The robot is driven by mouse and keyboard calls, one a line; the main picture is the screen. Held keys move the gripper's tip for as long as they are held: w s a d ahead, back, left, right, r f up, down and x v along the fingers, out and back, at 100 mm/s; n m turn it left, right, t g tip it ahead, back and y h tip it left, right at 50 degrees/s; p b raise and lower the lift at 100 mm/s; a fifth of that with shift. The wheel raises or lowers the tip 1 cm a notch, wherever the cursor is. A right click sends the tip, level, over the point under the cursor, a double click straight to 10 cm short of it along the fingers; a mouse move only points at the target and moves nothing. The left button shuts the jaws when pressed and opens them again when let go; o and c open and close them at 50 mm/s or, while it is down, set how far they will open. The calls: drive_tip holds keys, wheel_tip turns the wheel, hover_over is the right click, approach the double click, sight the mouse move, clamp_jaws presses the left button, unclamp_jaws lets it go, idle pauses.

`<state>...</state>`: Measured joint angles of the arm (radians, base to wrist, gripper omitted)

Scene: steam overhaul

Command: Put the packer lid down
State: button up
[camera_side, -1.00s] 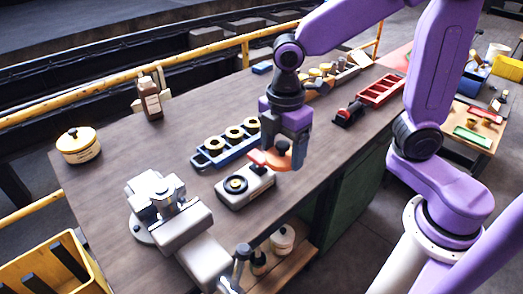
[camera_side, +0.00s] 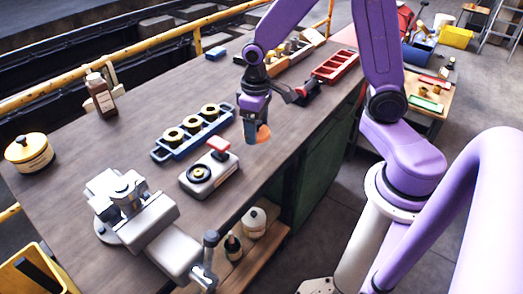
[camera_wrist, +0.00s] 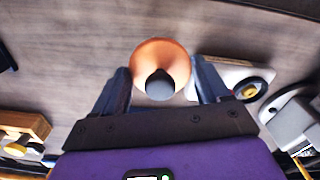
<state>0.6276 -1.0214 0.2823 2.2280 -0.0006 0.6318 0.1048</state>
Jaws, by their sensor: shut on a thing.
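The packer lid (camera_side: 263,134) looks like an orange-copper disc. In the wrist view the lid (camera_wrist: 160,55) has a dark round knob at its centre, facing the camera. My gripper (camera_side: 256,136) is shut on it, one finger on each side, and the lid hangs tilted near the bench's front edge. The wrist view shows my gripper (camera_wrist: 162,85) around the lid. How high the lid is above the bench is hard to tell. A pale grey box (camera_side: 208,175) with a black ring and a red block on top stands left of it.
A blue tray (camera_side: 160,154) with brass rings lies behind the grey box. A red tray (camera_side: 335,66) stands at the far right of the bench (camera_side: 100,150). A grey vise (camera_side: 130,205) is at the front left. Bare wood lies around the lid.

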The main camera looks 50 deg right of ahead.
sight(261, 125)
drive_tip(key=d+f+m, duration=0.2)
drive_tip(key=d+m, duration=0.1)
drive_tip(key=shift+w+f, duration=0.15)
drive_tip(key=shift+w, duration=0.25)
drive_tip(key=shift+w+d+r, duration=0.2)
drive_tip(key=shift+w+d, duration=0.15)
drive_tip(key=shift+d, duration=0.05)
drive_tip(key=w+d+r, duration=0.3)
drive_tip(key=d+r, duration=0.1)
drive_tip(key=d, duration=0.2)
drive_tip(key=w+d+r, duration=0.3)
drive_tip(key=w+d, duration=0.1)
drive_tip(key=d, duration=0.3)
drive_tip(key=w+d+f, duration=0.1)
drive_tip(key=w+f, duration=0.2)
drive_tip(key=w, duration=0.1)
drive_tip(key=w+d+f, duration=0.1)
drive_tip(key=w+f, duration=0.2)
drive_tip(key=w, duration=0.1)
drive_tip(key=w+d+f, duration=0.1)
drive_tip(key=w+f, duration=0.2)
drive_tip(key=w, duration=0.1)
drive_tip(key=shift+w+d+f, duration=0.1)
drive_tip(key=shift+w+d, duration=0.25)
drive_tip(key=shift+w+f, duration=0.3)
drive_tip(key=shift+f, duration=1.55)
drive_tip(key=shift+f, duration=0.15)
